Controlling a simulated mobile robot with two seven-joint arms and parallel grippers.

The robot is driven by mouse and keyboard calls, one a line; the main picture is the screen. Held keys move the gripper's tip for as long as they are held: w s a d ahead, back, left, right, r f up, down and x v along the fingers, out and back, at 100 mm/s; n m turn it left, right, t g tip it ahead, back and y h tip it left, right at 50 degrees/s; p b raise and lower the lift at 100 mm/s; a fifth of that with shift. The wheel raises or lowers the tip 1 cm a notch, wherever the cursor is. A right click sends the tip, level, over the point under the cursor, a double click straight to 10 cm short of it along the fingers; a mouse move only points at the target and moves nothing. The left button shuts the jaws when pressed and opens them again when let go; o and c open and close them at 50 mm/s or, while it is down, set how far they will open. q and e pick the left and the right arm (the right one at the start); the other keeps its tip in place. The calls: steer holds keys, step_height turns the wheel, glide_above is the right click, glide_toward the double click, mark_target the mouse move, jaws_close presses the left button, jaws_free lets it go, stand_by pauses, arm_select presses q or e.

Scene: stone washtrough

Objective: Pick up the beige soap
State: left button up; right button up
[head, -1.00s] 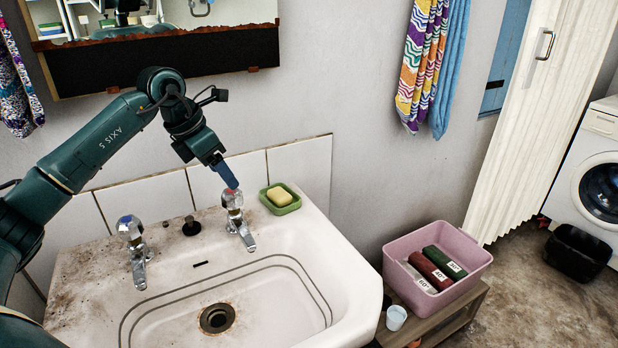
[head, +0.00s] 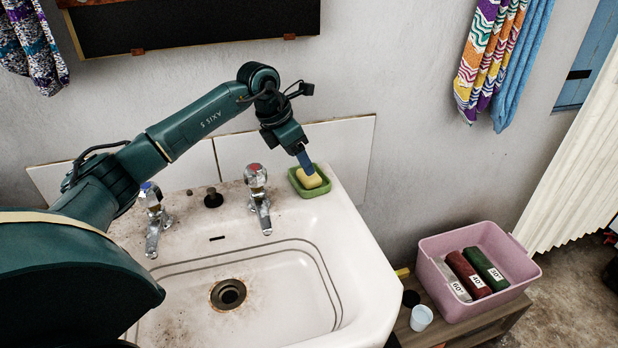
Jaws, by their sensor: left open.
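The beige soap (head: 311,181) lies in a green soap dish (head: 312,192) on the sink's back right corner, beside the right tap. My left gripper (head: 306,164) points down at the soap from above, its blue fingers overlapping the soap's upper edge in the head view. It is open, and I cannot tell whether the fingers touch the soap. My right gripper is not in view.
The right tap (head: 257,188) and left tap (head: 153,213) stand on the sink (head: 345,225). Wall tiles (head: 345,150) rise close behind the dish. A pink basin (head: 512,290) with rolled cloths and a cup (head: 421,318) stand on a low bench at right.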

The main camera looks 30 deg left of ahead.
arm_select(q)
steer(key=x, duration=0.5)
steer(key=shift+w+f, duration=0.1)
steer(key=shift+w, duration=0.1)
steer(key=c, duration=0.6)
